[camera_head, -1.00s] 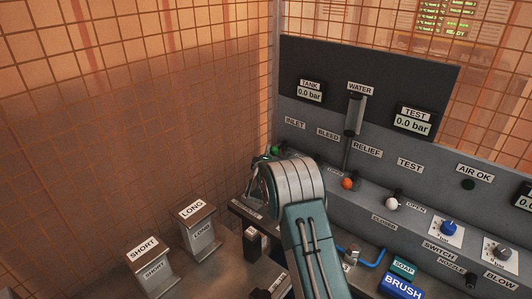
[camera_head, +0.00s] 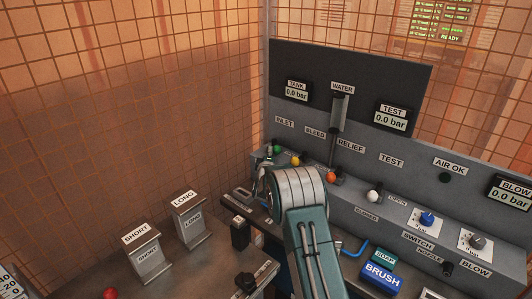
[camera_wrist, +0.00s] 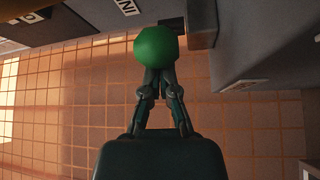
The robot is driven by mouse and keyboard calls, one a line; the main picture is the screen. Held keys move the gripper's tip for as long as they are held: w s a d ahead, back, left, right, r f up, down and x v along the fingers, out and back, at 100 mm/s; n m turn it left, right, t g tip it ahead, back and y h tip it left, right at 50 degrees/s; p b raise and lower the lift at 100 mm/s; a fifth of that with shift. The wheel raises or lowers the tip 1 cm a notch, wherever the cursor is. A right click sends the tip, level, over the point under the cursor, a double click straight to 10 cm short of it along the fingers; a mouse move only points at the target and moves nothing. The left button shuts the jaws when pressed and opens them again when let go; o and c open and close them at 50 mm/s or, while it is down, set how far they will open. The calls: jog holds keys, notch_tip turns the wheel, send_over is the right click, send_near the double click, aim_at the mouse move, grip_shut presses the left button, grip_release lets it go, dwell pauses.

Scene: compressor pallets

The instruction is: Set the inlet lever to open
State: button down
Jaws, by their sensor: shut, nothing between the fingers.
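The inlet lever's green ball knob (camera_head: 277,150) shows below the INLET label (camera_head: 285,121), at the left end of the panel. In the wrist view the green knob (camera_wrist: 157,45) is large, just beyond my fingertips. My gripper (camera_wrist: 159,78) is shut with nothing between its fingers. Its tips are at or very near the knob's lower side; I cannot tell whether they touch. In the head view my gripper (camera_head: 263,160) is just left of and below the knob, partly hidden by my wrist. The lever's shaft and any inlet position marks are hidden.
A yellow knob (camera_head: 295,160), an orange knob (camera_head: 331,177) and a white knob (camera_head: 373,195) stand to the right along the panel. LONG (camera_head: 189,218) and SHORT (camera_head: 148,257) stands are at lower left. A caged wall (camera_head: 130,110) is close on the left.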

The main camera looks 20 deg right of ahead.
jog(key=shift+s+d, duration=0.3)
jog(key=shift+d, duration=0.25)
jog(key=shift+s+d, duration=0.3)
jog(key=shift+d, duration=0.2)
jog(key=shift+s+d, duration=0.1)
jog(key=shift+d, duration=1.15)
jog(key=shift+d+r, duration=0.1)
jog(key=shift+d, duration=0.05)
jog(key=v, duration=1.2)
jog(key=shift+a, duration=0.2)
